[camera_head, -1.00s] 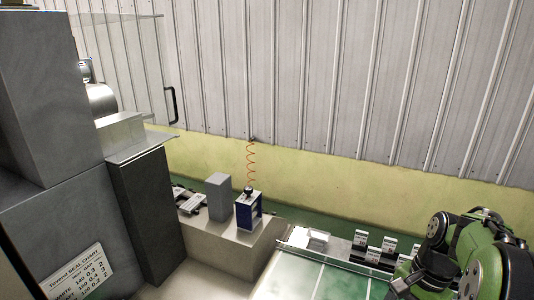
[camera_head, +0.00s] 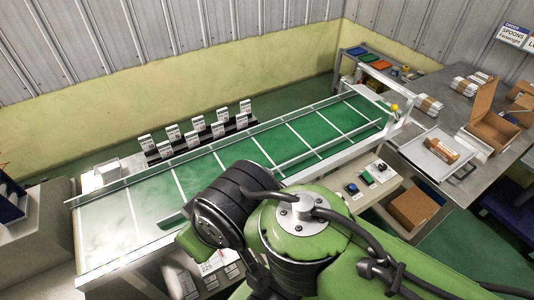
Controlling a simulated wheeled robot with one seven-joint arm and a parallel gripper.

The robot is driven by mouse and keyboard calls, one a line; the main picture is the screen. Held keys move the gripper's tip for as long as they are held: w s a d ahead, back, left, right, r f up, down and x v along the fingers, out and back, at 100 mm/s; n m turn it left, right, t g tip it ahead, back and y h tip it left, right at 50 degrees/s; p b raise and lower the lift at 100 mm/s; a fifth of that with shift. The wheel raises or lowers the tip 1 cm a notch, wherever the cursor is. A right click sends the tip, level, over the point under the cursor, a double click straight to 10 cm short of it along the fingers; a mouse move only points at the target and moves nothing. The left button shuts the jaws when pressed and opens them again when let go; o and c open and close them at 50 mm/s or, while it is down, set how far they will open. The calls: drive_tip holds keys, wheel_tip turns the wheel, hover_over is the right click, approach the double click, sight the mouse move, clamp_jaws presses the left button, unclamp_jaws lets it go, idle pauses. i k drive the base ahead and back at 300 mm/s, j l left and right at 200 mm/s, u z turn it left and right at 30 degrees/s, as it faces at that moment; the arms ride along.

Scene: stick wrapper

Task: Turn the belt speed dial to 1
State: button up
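The green conveyor belt (camera_head: 255,153) runs across the middle, rising to the right. On its near side, toward the right, is a control panel (camera_head: 360,200) with a few small controls: a dark blue round one (camera_head: 351,188), a green one (camera_head: 367,178) and a dark one (camera_head: 382,167). Which of them is the speed dial, and its setting, is too small to tell. My green and black arm fills the lower middle, left of the panel. My gripper is not in view.
Several white cards (camera_head: 194,131) stand in a rack behind the belt. A yellow ball-like knob (camera_head: 394,107) sits at the belt's far end. A cardboard box (camera_head: 412,208) is below, right of the panel. A tray (camera_head: 440,154) and an open carton (camera_head: 483,118) are on the grey table.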

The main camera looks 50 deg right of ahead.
sight(382, 167)
drive_tip(key=l+z, duration=0.15)
drive_tip(key=z, duration=0.25)
drive_tip(key=l+z, duration=0.2)
drive_tip(key=z, duration=0.25)
drive_tip(key=l+z, duration=0.2)
drive_tip(key=z, duration=0.2)
drive_tip(key=l+z, duration=0.35)
drive_tip(key=k+l+z, duration=0.1)
drive_tip(key=l+z, duration=0.55)
